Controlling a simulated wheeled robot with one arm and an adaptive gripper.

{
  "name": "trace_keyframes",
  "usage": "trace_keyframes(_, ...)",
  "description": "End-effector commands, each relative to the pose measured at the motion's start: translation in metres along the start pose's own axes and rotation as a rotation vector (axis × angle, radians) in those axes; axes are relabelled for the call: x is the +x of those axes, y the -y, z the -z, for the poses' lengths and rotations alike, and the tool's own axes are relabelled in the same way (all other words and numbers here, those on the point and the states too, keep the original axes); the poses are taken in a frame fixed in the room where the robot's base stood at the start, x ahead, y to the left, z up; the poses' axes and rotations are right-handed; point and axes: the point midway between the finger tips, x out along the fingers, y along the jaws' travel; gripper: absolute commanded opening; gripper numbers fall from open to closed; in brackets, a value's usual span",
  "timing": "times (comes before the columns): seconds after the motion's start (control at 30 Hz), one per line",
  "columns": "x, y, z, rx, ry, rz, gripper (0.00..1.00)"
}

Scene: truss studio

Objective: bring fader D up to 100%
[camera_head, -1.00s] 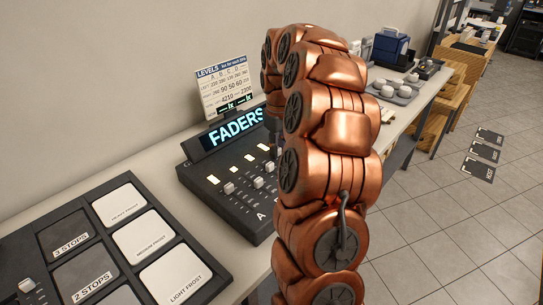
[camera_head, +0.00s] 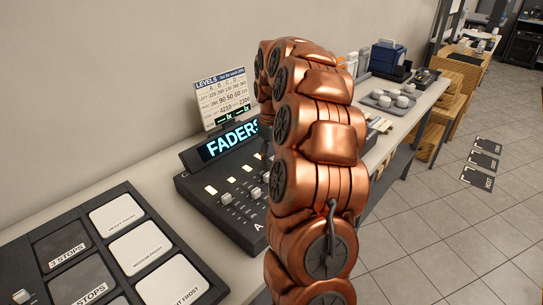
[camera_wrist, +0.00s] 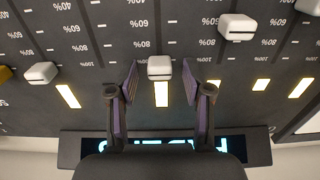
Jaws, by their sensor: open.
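The fader console (camera_head: 215,212) with its lit FADERS screen (camera_head: 228,141) stands on the counter in the head view, its right part hidden behind my copper arm. The wrist view shows the console upside down, its screen (camera_wrist: 75,148) at the bottom. My gripper (camera_wrist: 160,75) is open, with one finger on each side of a white fader cap (camera_wrist: 160,67). That cap is level with the 100% labels, above a lit yellow bar. I see no contact between fingers and cap. Channel letters do not show in the wrist view, so I cannot tell which fader this is.
Other white caps sit to the left (camera_wrist: 42,72) and right (camera_wrist: 237,27) in the wrist view. A levels card (camera_head: 222,97) stands behind the console. A filter tray (camera_head: 68,250) lies left of it. A tray with cups (camera_head: 392,101) stands farther along the counter.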

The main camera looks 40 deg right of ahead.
Motion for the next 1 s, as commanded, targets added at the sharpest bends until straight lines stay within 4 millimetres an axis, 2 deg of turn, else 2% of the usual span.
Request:
trace_keyframes(0.23, -0.013, -0.001, 0.001, 0.001, -0.002, -0.002, 0.5)
trace_keyframes(0.7, -0.086, 0.0, 0.002, 0.0, -0.004, -0.003, 0.5)
trace_keyframes(1.0, -0.115, 0.0, 0.001, -0.001, -0.002, -0.002, 0.5)
